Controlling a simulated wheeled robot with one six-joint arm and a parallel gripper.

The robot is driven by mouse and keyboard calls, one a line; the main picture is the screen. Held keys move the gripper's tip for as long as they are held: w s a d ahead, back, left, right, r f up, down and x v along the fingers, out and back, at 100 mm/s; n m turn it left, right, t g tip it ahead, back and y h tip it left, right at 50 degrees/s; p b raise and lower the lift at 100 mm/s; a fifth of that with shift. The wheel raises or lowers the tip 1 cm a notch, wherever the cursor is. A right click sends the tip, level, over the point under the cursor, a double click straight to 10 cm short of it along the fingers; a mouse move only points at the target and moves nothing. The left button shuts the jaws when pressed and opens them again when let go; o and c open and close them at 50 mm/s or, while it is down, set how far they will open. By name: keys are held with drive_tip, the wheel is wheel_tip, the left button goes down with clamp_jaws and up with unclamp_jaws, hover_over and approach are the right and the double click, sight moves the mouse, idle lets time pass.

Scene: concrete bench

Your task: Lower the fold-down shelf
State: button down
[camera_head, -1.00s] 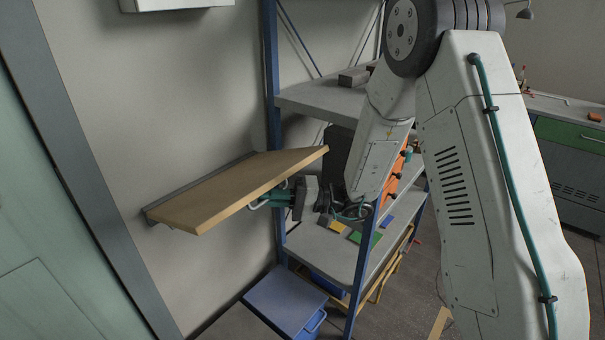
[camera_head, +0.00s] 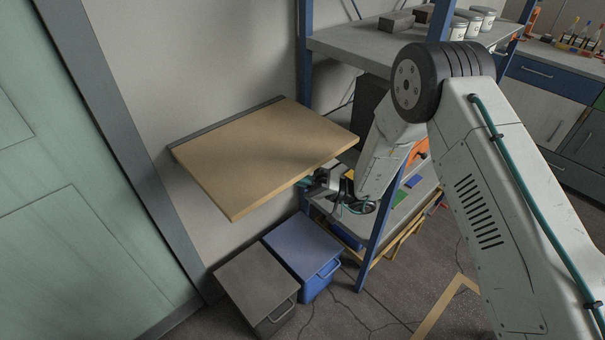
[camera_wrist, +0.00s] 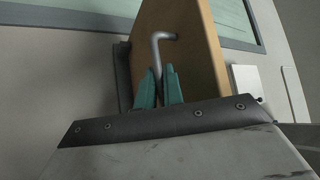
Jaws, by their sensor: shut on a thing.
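The fold-down shelf (camera_head: 265,150) is a light wooden board on the wall at the left of the blue rack in the head view. Its back edge meets a grey wall strip (camera_head: 225,125), and it stands out from the wall. In the wrist view, the board (camera_wrist: 180,40) rises ahead of the fingers, with a bent metal handle (camera_wrist: 157,50) on it. My gripper (camera_wrist: 160,88) has its teal fingertips shut on this handle. In the head view my gripper (camera_head: 307,183) is just below the board's right front edge, which partly hides the fingers and the handle.
A blue-posted rack (camera_head: 371,235) stands close at the right, around my forearm. A blue bin (camera_head: 300,246) and a grey bin (camera_head: 257,283) stand on the floor under the shelf. A pale green door (camera_head: 80,220) is at the left.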

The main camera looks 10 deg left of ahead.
drive_tip(key=shift+a+f, duration=0.1)
drive_tip(key=shift+f, duration=0.1)
drive_tip(key=c, duration=1.8)
unclamp_jaws()
drive_tip(key=shift+a, duration=0.1)
drive_tip(key=shift+d, duration=0.2)
drive_tip(key=shift+w+d+f, duration=0.1)
drive_tip(key=shift+d, duration=0.1)
drive_tip(key=v, duration=0.7)
drive_tip(key=shift+d+f, duration=0.1)
drive_tip(key=shift+d, duration=0.05)
